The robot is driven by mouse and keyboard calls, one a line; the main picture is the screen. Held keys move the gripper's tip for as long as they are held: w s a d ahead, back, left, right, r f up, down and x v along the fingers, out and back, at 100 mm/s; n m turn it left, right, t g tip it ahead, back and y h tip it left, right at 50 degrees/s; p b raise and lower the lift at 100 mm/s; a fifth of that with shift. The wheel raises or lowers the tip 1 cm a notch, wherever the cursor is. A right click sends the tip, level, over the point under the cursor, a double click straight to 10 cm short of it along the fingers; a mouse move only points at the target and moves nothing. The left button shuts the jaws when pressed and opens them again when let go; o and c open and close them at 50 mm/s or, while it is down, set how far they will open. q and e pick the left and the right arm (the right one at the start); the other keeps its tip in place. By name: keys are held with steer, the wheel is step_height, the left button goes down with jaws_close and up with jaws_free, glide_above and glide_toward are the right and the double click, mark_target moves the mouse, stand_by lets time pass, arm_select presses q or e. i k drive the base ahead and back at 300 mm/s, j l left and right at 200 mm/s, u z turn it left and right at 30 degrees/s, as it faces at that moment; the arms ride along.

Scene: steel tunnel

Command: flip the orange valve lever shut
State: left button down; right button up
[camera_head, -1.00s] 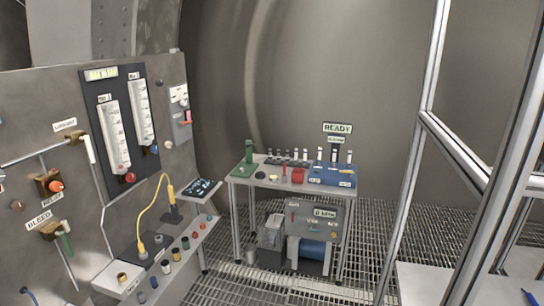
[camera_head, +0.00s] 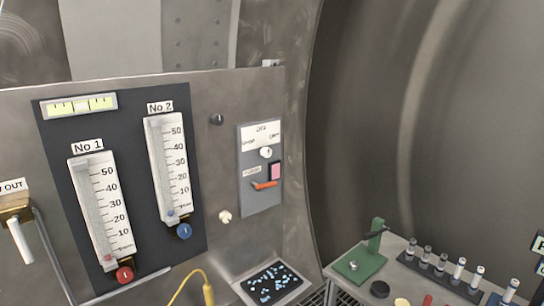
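The orange valve lever (camera_head: 264,185) sits on a small grey panel (camera_head: 260,168) on the wall, right of the two flow gauges. It lies roughly level, tilted slightly, and points to the right. A small label is just above its left end, and a pink-red square (camera_head: 276,171) is above its right end. A white round knob (camera_head: 266,152) is higher on the same panel. Neither of my grippers shows in the head view, and nothing covers the lever.
The No 1 gauge (camera_head: 102,207) with a red knob and the No 2 gauge (camera_head: 169,168) with a blue knob are left of the panel. A dark tray (camera_head: 273,285) juts out below it. A table (camera_head: 339,270) with a green stand (camera_head: 362,262) and vials is at lower right.

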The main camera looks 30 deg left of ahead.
mark_target(257, 186)
steer(key=i+l+u, duration=0.3)
steer(key=i, duration=0.2)
steer(key=i+l+u, duration=0.3)
steer(key=i, duration=0.2)
